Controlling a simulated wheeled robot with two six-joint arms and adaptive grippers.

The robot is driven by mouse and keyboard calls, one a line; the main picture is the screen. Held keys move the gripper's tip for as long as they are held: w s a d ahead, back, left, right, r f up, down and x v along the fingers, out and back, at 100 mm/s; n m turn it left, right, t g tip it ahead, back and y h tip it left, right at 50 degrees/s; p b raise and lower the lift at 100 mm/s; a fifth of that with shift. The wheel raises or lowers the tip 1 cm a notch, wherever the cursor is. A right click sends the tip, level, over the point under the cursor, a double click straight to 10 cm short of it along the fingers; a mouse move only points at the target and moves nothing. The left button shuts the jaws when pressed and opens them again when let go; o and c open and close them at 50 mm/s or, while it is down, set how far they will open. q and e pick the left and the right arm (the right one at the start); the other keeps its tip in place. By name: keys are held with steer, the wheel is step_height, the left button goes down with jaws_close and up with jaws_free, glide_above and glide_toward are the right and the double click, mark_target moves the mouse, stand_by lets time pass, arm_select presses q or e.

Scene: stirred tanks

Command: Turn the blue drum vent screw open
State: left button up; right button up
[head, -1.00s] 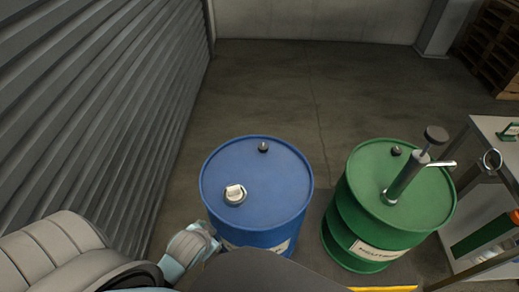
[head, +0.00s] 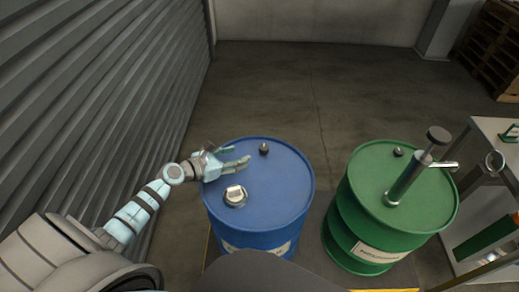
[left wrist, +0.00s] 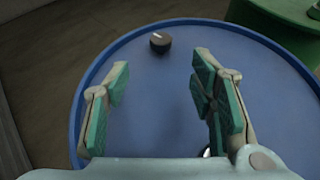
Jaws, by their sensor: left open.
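The blue drum (head: 285,190) stands upright in the middle of the head view. On its lid near the far rim is a small dark knob (head: 264,148), which looks like the vent screw. In the left wrist view the knob (left wrist: 160,42) shows a pale line across its top. A larger white-topped cap (head: 235,194) sits nearer the front of the lid. My left gripper (head: 240,157) is open and empty over the left part of the lid, short of the knob. In the left wrist view the knob lies beyond and between the parted fingers. My right gripper is out of view.
A green drum (head: 350,213) with an upright pump (head: 408,182) stands to the right. A grey bench (head: 495,130) is at the far right. A ribbed wall (head: 100,90) runs along the left. The floor behind the drums is clear.

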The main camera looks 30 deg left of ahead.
mark_target(263, 148)
arm_select(q)
steer(key=b+x, duration=0.4)
steer(key=x, duration=0.6)
steer(key=shift+w+d+f, duration=0.15)
steer(key=shift+w+f, duration=0.05)
steer(key=shift+w, duration=0.1)
steer(key=shift+w+d, duration=0.2)
steer(key=shift+w, duration=0.25)
steer(key=shift+c, duration=0.5)
